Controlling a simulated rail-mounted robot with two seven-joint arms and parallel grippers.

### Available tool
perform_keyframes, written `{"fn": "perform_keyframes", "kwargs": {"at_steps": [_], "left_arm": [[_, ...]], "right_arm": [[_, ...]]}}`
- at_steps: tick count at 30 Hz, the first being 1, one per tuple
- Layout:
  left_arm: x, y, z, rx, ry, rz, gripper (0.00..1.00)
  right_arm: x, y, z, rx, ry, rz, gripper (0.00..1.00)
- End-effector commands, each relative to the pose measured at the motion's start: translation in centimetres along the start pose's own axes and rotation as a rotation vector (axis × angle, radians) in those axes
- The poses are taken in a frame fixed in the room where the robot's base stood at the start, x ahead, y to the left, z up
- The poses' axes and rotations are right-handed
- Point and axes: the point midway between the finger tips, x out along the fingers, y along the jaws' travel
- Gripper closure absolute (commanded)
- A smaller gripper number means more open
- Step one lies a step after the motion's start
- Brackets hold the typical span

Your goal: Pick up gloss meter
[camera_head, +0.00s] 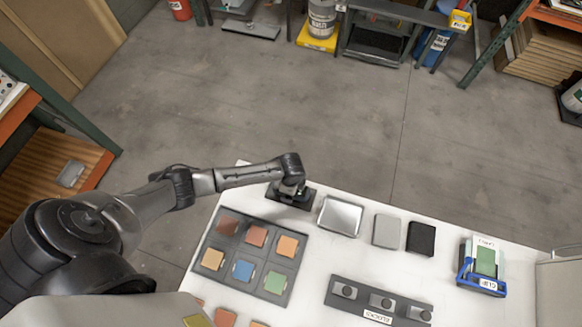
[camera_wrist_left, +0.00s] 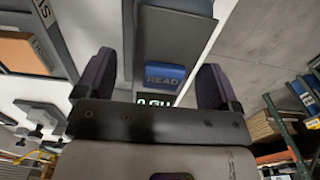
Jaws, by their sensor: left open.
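The gloss meter (camera_wrist_left: 178,38) is a grey device with a blue READ button and a lit display in the left wrist view. In the head view only a little of it shows, near a black base (camera_head: 304,200) at the back left of the white table. My left gripper (camera_wrist_left: 158,82) is open, with one finger on each side of the meter. I cannot tell whether either finger touches it. In the head view my left gripper (camera_head: 291,184) is low over the black base and hides most of the meter. My right gripper is not in view.
On the white table (camera_head: 455,235), a silver tray (camera_head: 340,216), grey pad (camera_head: 387,231) and black pad (camera_head: 421,238) stand right of the meter. A rack of colour swatches (camera_head: 262,247) lies in front. A blue holder (camera_head: 480,283) and dark knobbed block (camera_head: 362,298) are farther right.

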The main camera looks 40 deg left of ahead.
Motion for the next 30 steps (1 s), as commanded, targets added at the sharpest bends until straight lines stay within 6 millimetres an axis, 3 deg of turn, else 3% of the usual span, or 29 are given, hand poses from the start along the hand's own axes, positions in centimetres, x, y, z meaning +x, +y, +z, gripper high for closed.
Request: {"fn": "perform_keyframes", "kwargs": {"at_steps": [12,30], "left_arm": [[0.97,0.02,0.02,0.001,0.0,-0.001,0.15],[0.95,0.02,0.03,0.0,-0.001,-0.001,0.72]], "right_arm": [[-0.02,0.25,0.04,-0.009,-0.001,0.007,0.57],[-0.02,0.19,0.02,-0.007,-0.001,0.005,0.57]]}}
